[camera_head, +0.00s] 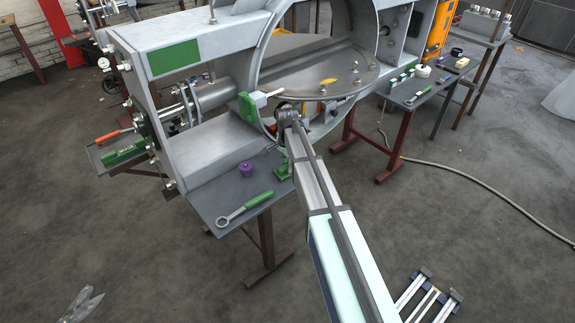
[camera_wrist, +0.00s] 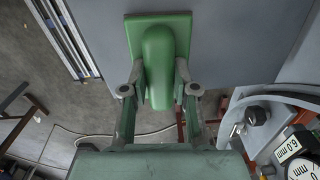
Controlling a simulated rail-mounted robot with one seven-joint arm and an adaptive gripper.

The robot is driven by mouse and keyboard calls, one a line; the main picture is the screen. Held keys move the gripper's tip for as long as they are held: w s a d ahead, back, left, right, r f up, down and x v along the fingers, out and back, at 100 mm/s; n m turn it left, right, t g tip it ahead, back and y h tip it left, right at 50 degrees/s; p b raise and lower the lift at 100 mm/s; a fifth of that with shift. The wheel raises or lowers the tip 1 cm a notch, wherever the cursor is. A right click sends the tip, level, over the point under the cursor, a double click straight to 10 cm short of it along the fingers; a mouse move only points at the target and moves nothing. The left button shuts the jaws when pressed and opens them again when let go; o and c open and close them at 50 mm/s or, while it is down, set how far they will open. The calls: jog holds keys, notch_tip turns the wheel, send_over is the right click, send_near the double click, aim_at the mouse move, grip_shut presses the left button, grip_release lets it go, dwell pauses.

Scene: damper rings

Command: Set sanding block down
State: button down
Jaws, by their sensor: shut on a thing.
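The sanding block (camera_wrist: 158,65) is green, with a flat base and a long rounded grip. In the wrist view my gripper (camera_wrist: 160,92) is shut on it, one finger on each side of the grip. The block is over a bare grey surface; I cannot tell whether it touches. In the head view my arm hides most of the gripper. A green shape (camera_head: 283,170) shows beside my arm at the right end of the grey shelf (camera_head: 213,200); I cannot tell whether it is the block.
A green-handled wrench (camera_head: 245,208) and a purple knob-like part (camera_head: 246,168) lie on the shelf. The large grey housing (camera_head: 205,50) stands behind it. A second table (camera_head: 425,92) with small parts is at the right. Metal rails (camera_head: 428,300) lie at the lower right.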

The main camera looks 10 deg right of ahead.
jog(key=shift+f, duration=0.2)
jog(key=c, duration=0.8)
grip_release()
jog(key=c, duration=0.4)
jog(key=shift+r, duration=0.2)
jog(key=shift+r+p, duration=0.3)
jog(key=shift+r, duration=0.3)
